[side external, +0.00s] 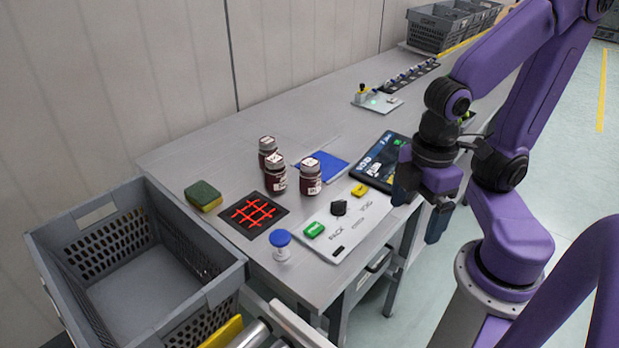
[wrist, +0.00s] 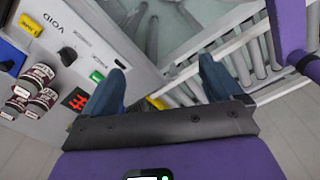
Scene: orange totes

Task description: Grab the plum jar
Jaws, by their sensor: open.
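Three dark red jars with pale lids and white labels stand close together on the grey table in the side external view: a back jar (side external: 267,149), a middle jar (side external: 276,176) and a right jar (side external: 310,179). They also show at the left edge of the wrist view, one of them a dark red jar (wrist: 38,76). The labels are too small to read, so I cannot tell which is the plum jar. My gripper (side external: 420,207) is open and empty, right of the jars by the table's front edge. Its two blue fingers also show in the wrist view (wrist: 163,80).
A tablet (side external: 378,163), blue pad (side external: 333,165), red-grid mat (side external: 252,214), sponge (side external: 203,194) and blue-lidded container (side external: 281,246) lie around. A grey crate (side external: 213,290) stands at left.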

